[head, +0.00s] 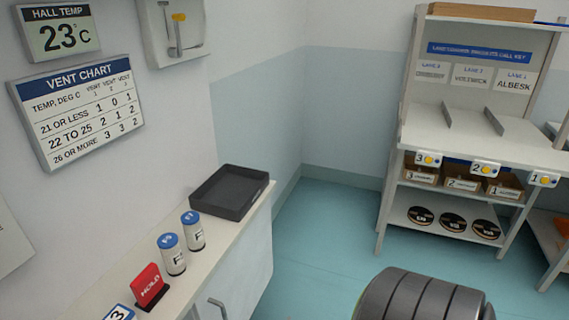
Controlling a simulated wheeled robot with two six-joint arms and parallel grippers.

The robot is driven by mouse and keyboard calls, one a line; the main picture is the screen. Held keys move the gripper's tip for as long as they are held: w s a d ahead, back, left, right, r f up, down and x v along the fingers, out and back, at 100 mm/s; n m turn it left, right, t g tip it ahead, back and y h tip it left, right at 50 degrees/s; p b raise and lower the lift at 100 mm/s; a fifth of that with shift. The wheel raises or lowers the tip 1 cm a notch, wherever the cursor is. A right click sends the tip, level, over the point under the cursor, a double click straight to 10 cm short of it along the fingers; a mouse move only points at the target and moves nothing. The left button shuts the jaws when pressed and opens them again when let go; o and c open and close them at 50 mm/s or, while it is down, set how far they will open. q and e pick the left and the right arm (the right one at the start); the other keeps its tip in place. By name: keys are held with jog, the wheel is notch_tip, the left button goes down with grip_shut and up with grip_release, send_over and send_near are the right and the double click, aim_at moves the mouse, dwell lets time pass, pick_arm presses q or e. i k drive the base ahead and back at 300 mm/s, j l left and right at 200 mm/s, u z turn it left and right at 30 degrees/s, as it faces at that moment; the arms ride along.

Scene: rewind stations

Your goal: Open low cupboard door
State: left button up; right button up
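A low white cupboard (258,262) runs along the left wall, under a pale countertop. A grey curved handle (217,308) shows on its front at the bottom edge of the head view. The door around the handle looks closed, but its lower part is cut off by the frame. Neither of my grippers is in view, so nothing shows of what they hold.
On the countertop are a black tray (240,204), two blue-capped canisters (173,261) (194,235) and a red HOLD sign (149,285). A shelf unit (388,205) with boxes stands at right.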

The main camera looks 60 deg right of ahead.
aim_at(236, 289)
jog(key=z, duration=1.35)
